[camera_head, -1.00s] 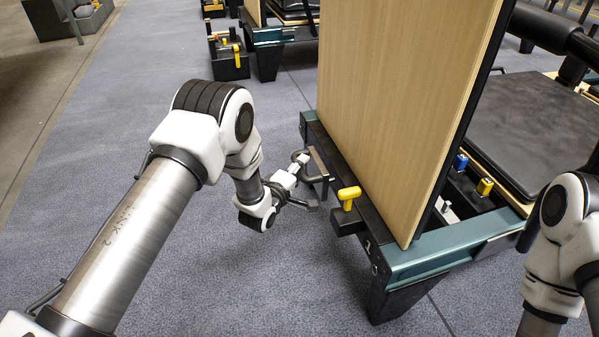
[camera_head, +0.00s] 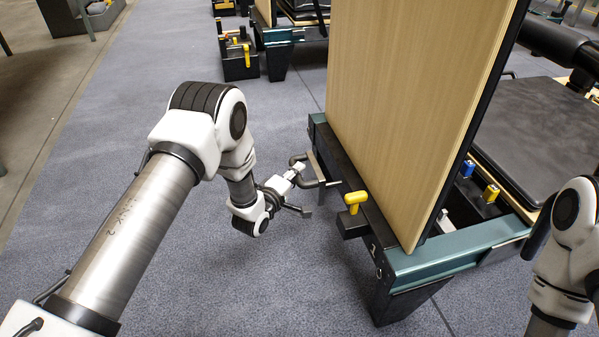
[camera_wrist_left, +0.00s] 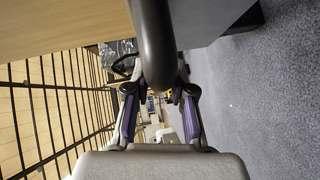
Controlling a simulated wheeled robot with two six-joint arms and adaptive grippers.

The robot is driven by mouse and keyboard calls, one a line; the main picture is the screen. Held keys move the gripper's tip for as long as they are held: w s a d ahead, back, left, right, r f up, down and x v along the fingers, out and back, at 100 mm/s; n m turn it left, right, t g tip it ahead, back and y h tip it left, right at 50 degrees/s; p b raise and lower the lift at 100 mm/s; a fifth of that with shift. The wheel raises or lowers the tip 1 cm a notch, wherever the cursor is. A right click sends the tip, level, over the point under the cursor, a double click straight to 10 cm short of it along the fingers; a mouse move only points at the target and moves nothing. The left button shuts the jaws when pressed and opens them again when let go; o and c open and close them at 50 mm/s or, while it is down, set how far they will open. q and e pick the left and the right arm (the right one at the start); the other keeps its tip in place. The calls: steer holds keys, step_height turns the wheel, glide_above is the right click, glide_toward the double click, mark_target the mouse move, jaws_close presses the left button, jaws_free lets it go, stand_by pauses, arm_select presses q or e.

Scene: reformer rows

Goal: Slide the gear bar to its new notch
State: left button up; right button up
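What looks like the gear bar is a dark grey bar with a bent handle (camera_head: 328,184) at the near end of the teal and black reformer frame (camera_head: 455,250). My left gripper (camera_head: 304,188) is close to this handle, on its left side. In the left wrist view a thick, dark rounded bar (camera_wrist_left: 155,45) comes down from the top towards the gap between my fingers (camera_wrist_left: 160,108). The fingers stand apart and do not pinch it. I cannot tell whether it touches them. The notches are hidden. My right gripper is outside the views.
A tall wooden board (camera_head: 410,110) rises from the frame. Blue (camera_head: 467,168) and yellow (camera_head: 491,193) spring ends lie behind it.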

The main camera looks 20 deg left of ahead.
arm_select(q)
steer(key=o, duration=0.3)
steer(key=shift+s+a, duration=0.15)
steer(key=shift+a, duration=0.05)
steer(key=v, duration=1.2)
